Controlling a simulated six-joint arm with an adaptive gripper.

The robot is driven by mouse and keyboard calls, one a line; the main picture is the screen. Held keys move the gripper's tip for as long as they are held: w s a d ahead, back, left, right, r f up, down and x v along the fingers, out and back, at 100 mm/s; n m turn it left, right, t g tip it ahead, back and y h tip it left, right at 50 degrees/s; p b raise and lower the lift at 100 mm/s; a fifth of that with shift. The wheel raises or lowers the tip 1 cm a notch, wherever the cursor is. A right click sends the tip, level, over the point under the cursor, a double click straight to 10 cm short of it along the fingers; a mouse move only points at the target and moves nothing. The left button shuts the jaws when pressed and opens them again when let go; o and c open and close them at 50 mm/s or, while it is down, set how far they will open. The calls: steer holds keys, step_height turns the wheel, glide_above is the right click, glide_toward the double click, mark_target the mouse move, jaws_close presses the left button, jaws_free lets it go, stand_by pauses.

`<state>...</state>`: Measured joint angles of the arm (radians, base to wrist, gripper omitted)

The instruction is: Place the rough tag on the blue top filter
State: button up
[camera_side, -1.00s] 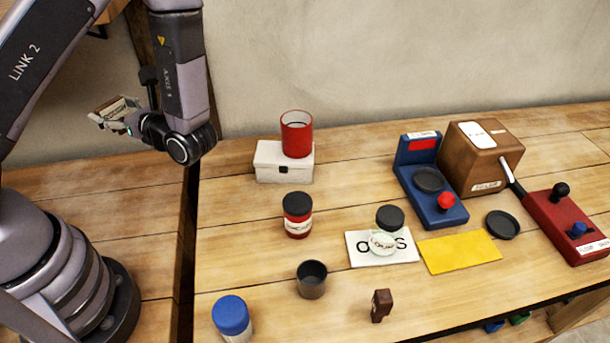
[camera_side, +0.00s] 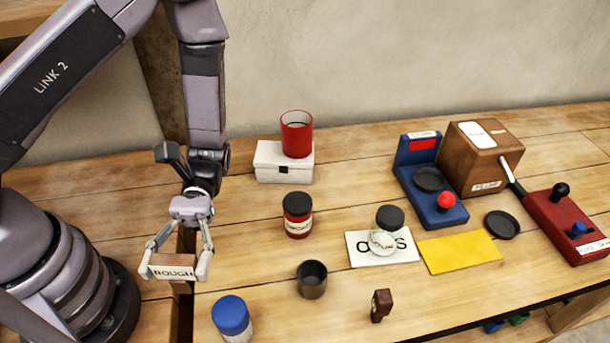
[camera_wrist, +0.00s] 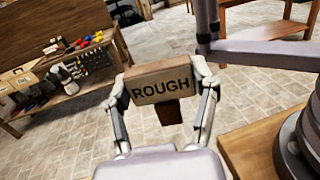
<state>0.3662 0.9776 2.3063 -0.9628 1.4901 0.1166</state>
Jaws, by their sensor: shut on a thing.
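My gripper (camera_side: 176,268) is shut on the rough tag (camera_side: 172,271), a small brown block with a pale face lettered "ROUGH". The tag is held in the air at the left, above the gap between two table sections. In the wrist view the rough tag (camera_wrist: 160,84) sits between both fingers of my gripper (camera_wrist: 163,92), its lettering upright and readable. The blue top filter (camera_side: 232,318) appears to be the jar with a blue lid at the front edge of the table, right of and below the tag. Its lower part is cut off by the frame.
A dark cup (camera_side: 312,279), a black-lidded red jar (camera_side: 297,214) and a small brown block (camera_side: 381,305) stand near the blue-lidded jar. A white box (camera_side: 270,163) bears a red cup (camera_side: 296,134). A lettered card (camera_side: 360,251), yellow mat (camera_side: 459,252) and blue device (camera_side: 432,190) lie farther right.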

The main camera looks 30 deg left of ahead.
steer(key=w+d+f+n+t+h, duration=0.2)
steer(key=w+d+h, duration=0.1)
glide_above(229, 310)
steer(key=shift+f, duration=3.45)
steer(key=shift+f, duration=0.15)
steer(key=o, duration=0.9)
